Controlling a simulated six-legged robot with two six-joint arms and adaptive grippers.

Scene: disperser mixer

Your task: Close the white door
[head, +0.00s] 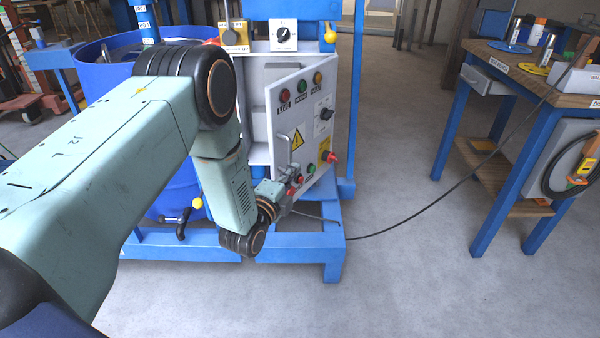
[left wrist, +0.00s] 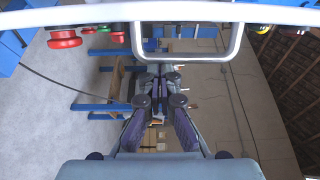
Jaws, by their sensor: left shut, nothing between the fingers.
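The white door (head: 290,122) of the control cabinet stands ajar, with a gap on its left side showing the cabinet inside (head: 256,110). Its face carries coloured buttons, a dark knob, a yellow warning triangle and a bar handle (head: 282,150) near its left edge. My left gripper (head: 288,186) is shut and empty at the lower left of the door, just below the handle. In the left wrist view the handle (left wrist: 186,58) crosses close to the shut fingers (left wrist: 163,84); I cannot tell whether they touch. My right gripper is not in view.
A blue drum (head: 115,52) stands left of the cabinet, partly behind my left arm. The blue base frame (head: 300,246) runs below the door. A black cable (head: 420,213) rises to a workbench (head: 535,75) at the right. The floor between them is otherwise clear.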

